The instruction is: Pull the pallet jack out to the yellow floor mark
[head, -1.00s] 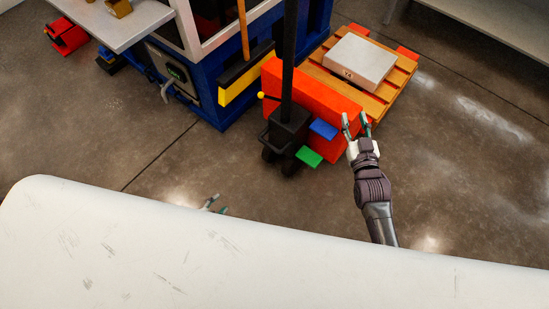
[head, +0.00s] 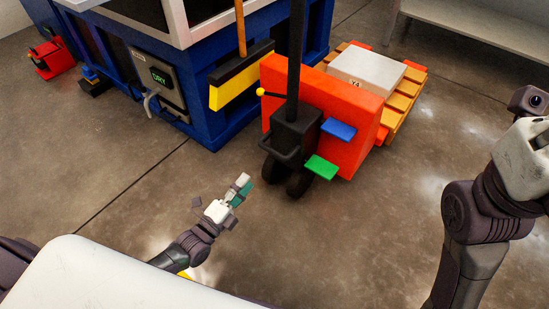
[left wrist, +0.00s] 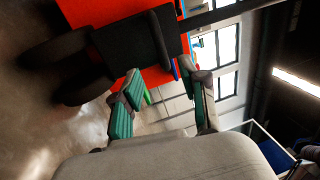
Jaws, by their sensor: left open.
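The pallet jack (head: 350,110) has a red body, a black upright mast (head: 297,45), black wheels, and a blue pedal (head: 338,130) and a green pedal (head: 321,168). Its mast foot and wheels face me. My left gripper (head: 241,188) is open and empty, in front of the jack and to the left of its wheels, apart from it. In the left wrist view the jack's red body (left wrist: 100,12) and black parts are beyond the open fingers (left wrist: 160,105). A small yellow patch (head: 184,274) shows beside my left arm; I cannot tell if it is the floor mark.
A wooden pallet (head: 405,90) with a pale box (head: 366,76) stands behind the jack. The blue-framed machine (head: 205,110) with a DRY display stands close at the left. A white surface (head: 100,280) fills the lower left. Open concrete floor lies in front of the jack.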

